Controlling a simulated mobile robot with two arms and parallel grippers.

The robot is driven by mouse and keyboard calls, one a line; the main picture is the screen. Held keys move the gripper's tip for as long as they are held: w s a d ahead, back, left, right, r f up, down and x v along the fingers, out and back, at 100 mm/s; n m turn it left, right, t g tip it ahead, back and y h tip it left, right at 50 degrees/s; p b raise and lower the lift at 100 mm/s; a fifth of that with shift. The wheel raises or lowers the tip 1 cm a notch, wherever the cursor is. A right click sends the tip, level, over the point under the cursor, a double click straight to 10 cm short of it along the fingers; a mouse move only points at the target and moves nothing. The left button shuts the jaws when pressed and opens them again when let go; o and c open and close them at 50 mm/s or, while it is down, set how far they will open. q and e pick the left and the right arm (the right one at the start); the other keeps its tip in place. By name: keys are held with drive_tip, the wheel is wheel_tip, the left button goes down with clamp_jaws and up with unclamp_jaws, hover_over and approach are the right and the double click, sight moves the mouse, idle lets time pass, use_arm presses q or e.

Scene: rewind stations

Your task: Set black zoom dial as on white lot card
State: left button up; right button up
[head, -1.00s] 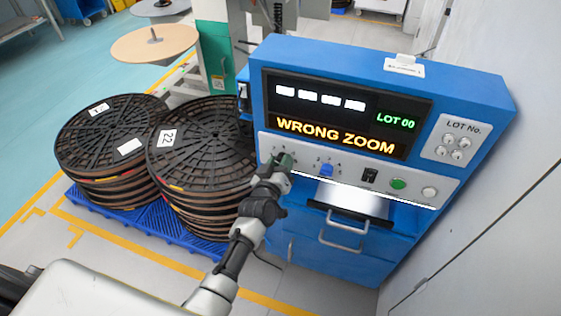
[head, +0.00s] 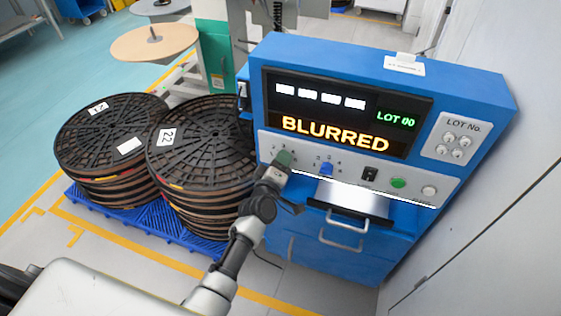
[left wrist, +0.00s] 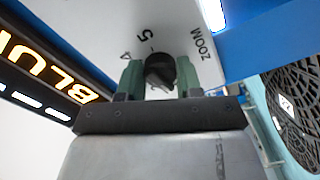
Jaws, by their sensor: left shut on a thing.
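My left gripper (head: 279,164) is at the left end of the blue machine's control strip, its green fingers shut on the black zoom dial. In the left wrist view the black dial (left wrist: 160,71) sits between the two fingers (left wrist: 159,80), beside the printed marks 4, 5 and ZOOM. The dial's exact setting is hard to read. The white lot card (head: 404,66) is on top of the machine; its print is too small to read. The display (head: 335,133) reads BLURRED in orange and LOT 00 in green. My right gripper is not in view.
Right of my gripper are a blue dial (head: 326,168), a black switch (head: 370,174), a green button (head: 398,183) and a white button (head: 429,191). A lit drawer opening with a handle (head: 342,240) is below. Stacked black reels (head: 203,150) stand close at left.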

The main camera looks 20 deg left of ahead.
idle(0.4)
use_arm(q)
drive_tip(key=o, duration=0.9)
drive_tip(key=shift+s, duration=0.1)
drive_tip(key=s, duration=1)
drive_tip(key=shift+s+a, duration=0.2)
drive_tip(key=shift+s, duration=0.15)
